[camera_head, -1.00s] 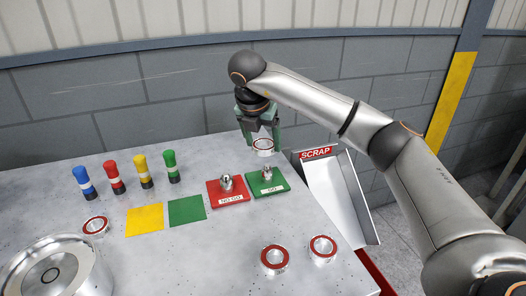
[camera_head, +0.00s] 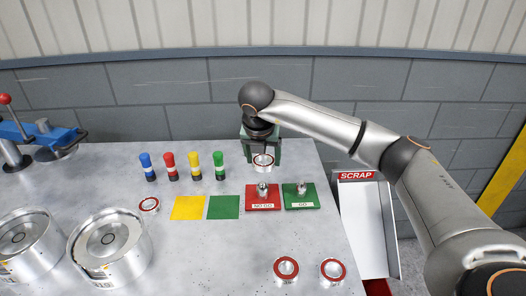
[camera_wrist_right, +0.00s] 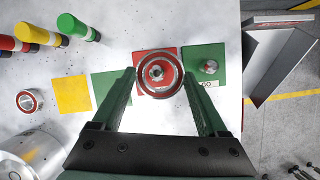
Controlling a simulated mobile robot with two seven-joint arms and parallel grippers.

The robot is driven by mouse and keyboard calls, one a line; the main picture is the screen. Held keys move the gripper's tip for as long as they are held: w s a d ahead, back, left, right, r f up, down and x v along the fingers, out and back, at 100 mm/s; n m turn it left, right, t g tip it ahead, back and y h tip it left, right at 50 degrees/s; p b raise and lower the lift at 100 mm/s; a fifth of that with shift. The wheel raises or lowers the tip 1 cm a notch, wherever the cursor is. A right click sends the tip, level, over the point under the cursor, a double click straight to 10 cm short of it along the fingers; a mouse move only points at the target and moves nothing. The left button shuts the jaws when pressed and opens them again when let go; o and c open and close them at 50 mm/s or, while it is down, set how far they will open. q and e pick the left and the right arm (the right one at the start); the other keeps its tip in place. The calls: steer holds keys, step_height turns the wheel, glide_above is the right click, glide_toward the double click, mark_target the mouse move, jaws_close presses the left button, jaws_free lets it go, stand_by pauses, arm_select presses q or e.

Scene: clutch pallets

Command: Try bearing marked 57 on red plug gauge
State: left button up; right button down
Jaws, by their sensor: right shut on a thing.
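My right gripper (camera_head: 262,155) is shut on a red-faced ring bearing (camera_head: 263,161). It holds the bearing in the air, apart from the table. The red NO GO plug gauge (camera_head: 264,204), a red plate with a metal plug, stands below the bearing. In the right wrist view the bearing (camera_wrist_right: 160,72) lies between my fingertips (camera_wrist_right: 158,76), and the red gauge's plug shows through its hole. The bearing's number is not readable. The green GO plug gauge (camera_head: 312,203) stands just to the right. My left gripper is not in view.
Loose bearings lie at front right (camera_head: 286,269), (camera_head: 332,270) and at left (camera_head: 149,204). Yellow (camera_head: 187,207) and green (camera_head: 223,207) squares lie left of the gauges. Several coloured pegs (camera_head: 169,167) stand behind. A scrap chute (camera_head: 364,225) is right of the table. Metal drums (camera_head: 108,247) stand front left.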

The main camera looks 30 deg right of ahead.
mark_target(263, 182)
steer(key=shift+a, duration=0.1)
steer(key=shift+f+b, duration=1.5)
steer(key=shift+f, duration=0.95)
steer(key=shift+w+f+b, duration=0.1)
steer(key=shift+f+b, duration=0.25)
steer(key=shift+f+b, duration=0.45)
steer(key=shift+b, duration=0.25)
jaws_free()
stand_by(0.8)
